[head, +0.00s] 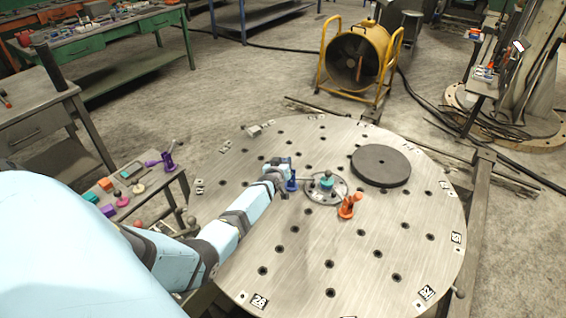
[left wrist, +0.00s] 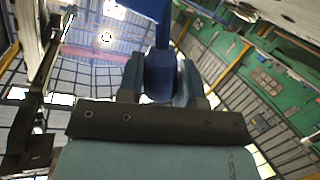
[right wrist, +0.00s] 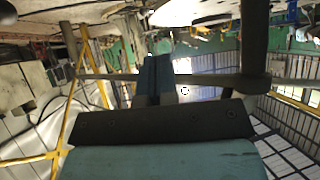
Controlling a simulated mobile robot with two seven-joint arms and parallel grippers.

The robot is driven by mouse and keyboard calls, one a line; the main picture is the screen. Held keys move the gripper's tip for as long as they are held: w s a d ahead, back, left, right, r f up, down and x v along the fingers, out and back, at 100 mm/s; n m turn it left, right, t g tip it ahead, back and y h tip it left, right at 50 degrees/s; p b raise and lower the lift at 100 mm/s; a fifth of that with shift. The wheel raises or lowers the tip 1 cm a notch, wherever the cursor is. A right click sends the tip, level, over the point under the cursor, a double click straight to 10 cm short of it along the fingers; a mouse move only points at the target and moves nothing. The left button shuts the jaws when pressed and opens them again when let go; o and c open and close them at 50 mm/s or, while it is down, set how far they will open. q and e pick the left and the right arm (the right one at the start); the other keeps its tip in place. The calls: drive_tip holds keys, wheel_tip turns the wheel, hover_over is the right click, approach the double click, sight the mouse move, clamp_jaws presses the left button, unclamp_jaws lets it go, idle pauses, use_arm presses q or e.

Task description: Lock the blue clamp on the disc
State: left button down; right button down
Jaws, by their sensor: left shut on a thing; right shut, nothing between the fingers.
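The blue clamp (head: 291,184) stands on the large perforated round plate, at the left edge of a small flanged metal disc (head: 316,196) with a teal part on top. My left gripper (head: 284,168) reaches it from the left. In the left wrist view the gripper (left wrist: 160,80) is shut on a blue part of the clamp (left wrist: 157,68). Whether the clamp's arm presses on the disc is too small to tell. An orange clamp (head: 348,206) stands at the disc's lower right. My right gripper (right wrist: 155,80) is shut and empty in the right wrist view; the head view does not show it.
A dark round slab (head: 380,165) lies on the perforated plate (head: 300,250), right of the small disc. A side table (head: 160,200) with a purple clamp (head: 167,161) and small coloured parts stands at left. A yellow fan (head: 358,58) stands behind. The plate's front is clear.

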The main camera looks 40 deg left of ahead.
use_arm(q)
drive_tip(key=c, duration=0.8)
unclamp_jaws()
drive_tip(key=shift+s, duration=0.1)
drive_tip(key=shift+s+d, duration=0.1)
drive_tip(key=shift+s, duration=0.1)
drive_tip(key=p+v, duration=0.1)
drive_tip(key=v, duration=1.2)
drive_tip(key=shift+s, duration=0.15)
